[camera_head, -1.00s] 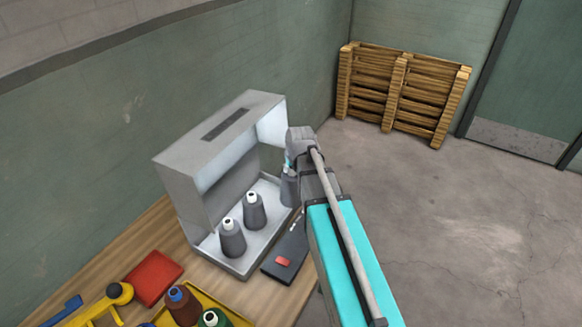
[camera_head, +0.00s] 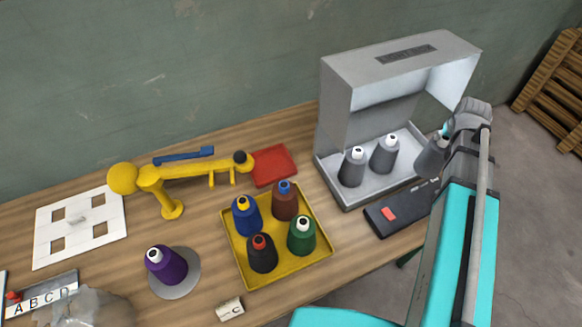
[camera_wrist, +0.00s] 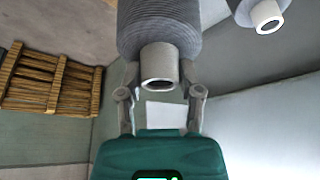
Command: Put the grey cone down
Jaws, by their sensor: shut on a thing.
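The grey cone (camera_head: 430,154) with a pale tip is held by my gripper (camera_head: 446,134) at the right side of the grey open-fronted box (camera_head: 335,130). In the wrist view my gripper (camera_wrist: 160,98) is shut on the white tip of the grey cone (camera_wrist: 160,25), whose ribbed body fills the top of the picture. Two other grey cones, a left one (camera_head: 352,168) and a right one (camera_head: 385,155), stand upright on the box floor. One of these shows at the wrist view's upper right corner (camera_wrist: 262,12). The held cone's base is partly hidden, so contact with the floor cannot be told.
A dark device with a red button (camera_head: 385,218) lies in front of the box. A yellow tray (camera_head: 250,283) holds several coloured cones. A purple cone (camera_head: 168,266) stands on a grey disc. A yellow arm-like stand (camera_head: 170,190) and a red pad (camera_head: 272,166) are near the wall.

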